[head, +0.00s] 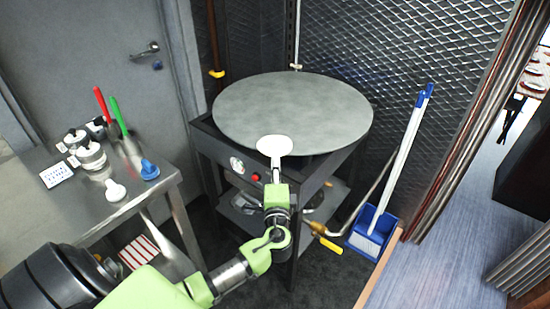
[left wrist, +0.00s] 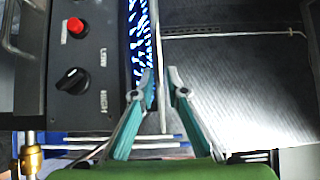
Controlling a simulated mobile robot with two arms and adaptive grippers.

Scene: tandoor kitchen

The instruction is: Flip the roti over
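The round grey griddle (head: 300,105) sits on a dark metal stand in the middle of the head view. My left gripper (head: 275,185) is at the front of the griddle. My right gripper is out of view.
The stand's front panel has a red button (left wrist: 75,27) and a black knob (left wrist: 72,80). Blue flames (left wrist: 139,45) show in the wrist view. A steel table (head: 110,210) with jars and red- and green-handled tools is at left. A blue dustpan (head: 372,232) stands at right.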

